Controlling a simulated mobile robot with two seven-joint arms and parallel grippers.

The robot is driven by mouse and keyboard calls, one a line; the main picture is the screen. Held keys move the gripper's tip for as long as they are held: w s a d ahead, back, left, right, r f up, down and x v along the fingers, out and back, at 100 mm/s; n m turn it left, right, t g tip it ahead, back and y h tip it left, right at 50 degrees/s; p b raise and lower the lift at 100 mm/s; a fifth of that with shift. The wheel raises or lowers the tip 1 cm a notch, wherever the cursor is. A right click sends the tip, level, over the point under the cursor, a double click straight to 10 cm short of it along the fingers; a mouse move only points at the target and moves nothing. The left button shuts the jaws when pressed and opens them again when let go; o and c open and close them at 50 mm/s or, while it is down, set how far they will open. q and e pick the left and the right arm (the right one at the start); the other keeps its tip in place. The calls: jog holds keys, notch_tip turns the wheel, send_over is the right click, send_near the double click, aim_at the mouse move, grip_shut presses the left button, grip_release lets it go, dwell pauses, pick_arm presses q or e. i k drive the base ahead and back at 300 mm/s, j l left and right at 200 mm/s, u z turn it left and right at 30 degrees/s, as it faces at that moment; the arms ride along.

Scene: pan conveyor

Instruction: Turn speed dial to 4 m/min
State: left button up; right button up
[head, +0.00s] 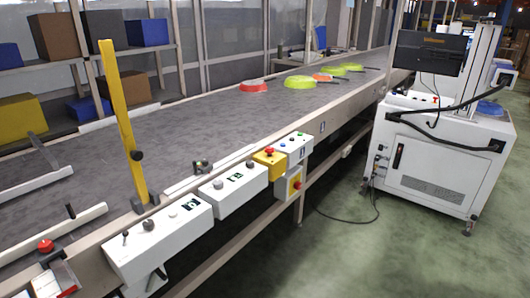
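The speed dial cannot be singled out for sure, and no scale or number is readable. A white control box (160,243) on the conveyor's front edge carries a round grey knob (148,225), a small lever (125,236) and a dark pictogram label. A third white box (294,148) farther along has small coloured buttons. Neither of my grippers is in view.
A red mushroom button (46,245) is at lower left, another on a yellow box (270,158). Green and red pans (302,83) lie far along the belt. A white cabinet (430,165) stands right, beyond clear floor.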

aim_at(250, 164)
jog(key=i+l+z, duration=0.1)
jog(key=i+l, duration=0.15)
jog(key=i, duration=0.15)
jog(key=i+l+z, duration=0.1)
jog(key=i+l, duration=0.15)
jog(key=i, duration=0.2)
